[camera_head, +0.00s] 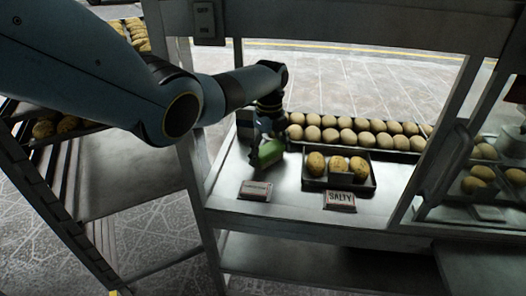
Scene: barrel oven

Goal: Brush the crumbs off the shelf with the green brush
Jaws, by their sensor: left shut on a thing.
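My left gripper (268,130) reaches in over the metal shelf (222,195), near its left end. It is shut on the green brush (267,154), whose green body shows just below the fingers. The brush is tilted and low over the shelf; I cannot tell whether its bristles touch the surface. Crumbs are too small to make out on the shelf. My right gripper does not show.
A dark tray (313,183) with several rolls stands right of the brush. Behind it is a long tray with rows of round rolls (346,125). Two label cards, one reading SALTY (339,201) and one plain-looking (255,190), stand at the front edge.

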